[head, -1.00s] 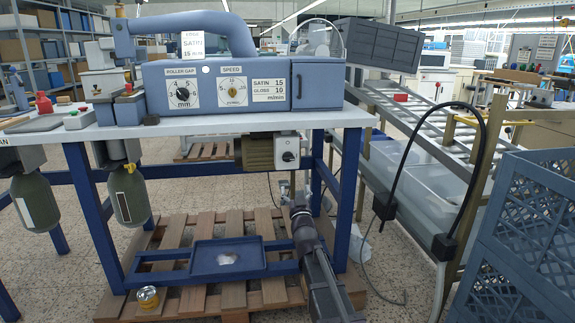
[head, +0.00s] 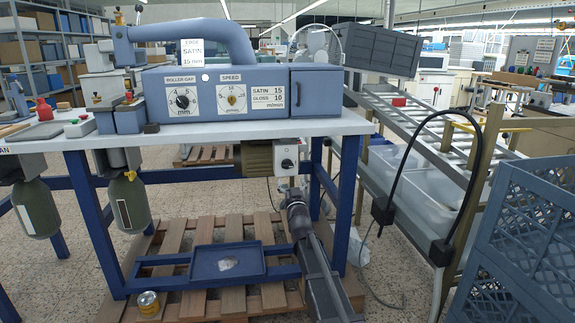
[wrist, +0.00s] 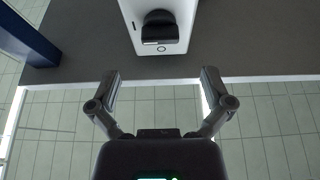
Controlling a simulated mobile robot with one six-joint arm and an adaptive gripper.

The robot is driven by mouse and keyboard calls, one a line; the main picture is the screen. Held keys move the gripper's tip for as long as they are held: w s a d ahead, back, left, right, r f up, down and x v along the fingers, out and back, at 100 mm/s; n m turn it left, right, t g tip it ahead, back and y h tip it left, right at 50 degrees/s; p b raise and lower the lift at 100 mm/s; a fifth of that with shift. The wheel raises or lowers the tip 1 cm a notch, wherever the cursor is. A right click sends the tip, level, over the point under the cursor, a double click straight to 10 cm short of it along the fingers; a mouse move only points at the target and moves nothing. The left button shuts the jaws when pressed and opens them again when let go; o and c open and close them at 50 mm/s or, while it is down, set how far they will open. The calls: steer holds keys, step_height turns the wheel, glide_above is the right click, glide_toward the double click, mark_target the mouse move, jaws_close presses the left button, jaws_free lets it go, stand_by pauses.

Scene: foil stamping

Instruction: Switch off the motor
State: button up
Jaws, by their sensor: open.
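The motor (head: 256,160) is an olive-brown body hung under the blue machine's table. A pale switch box (head: 286,152) is on its right end, with a dark rotary knob low on its face. In the wrist view the white switch box (wrist: 145,10) is at the top centre, with the black knob (wrist: 158,27) on it. My gripper (wrist: 161,75) is open and empty. Its fingers are spread below the knob in that picture, apart from it. In the head view my gripper (head: 293,192) is just below the switch box. The knob's exact setting is too small to read.
The table's blue right leg (head: 348,205) stands right of my arm. Blue crates (head: 535,240) and a roller rack (head: 425,125) are at the right.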

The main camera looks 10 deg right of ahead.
mark_target(288, 168)
steer(key=shift+p+x, duration=1.15)
steer(key=shift+x, duration=2.35)
steer(key=c, duration=1.1)
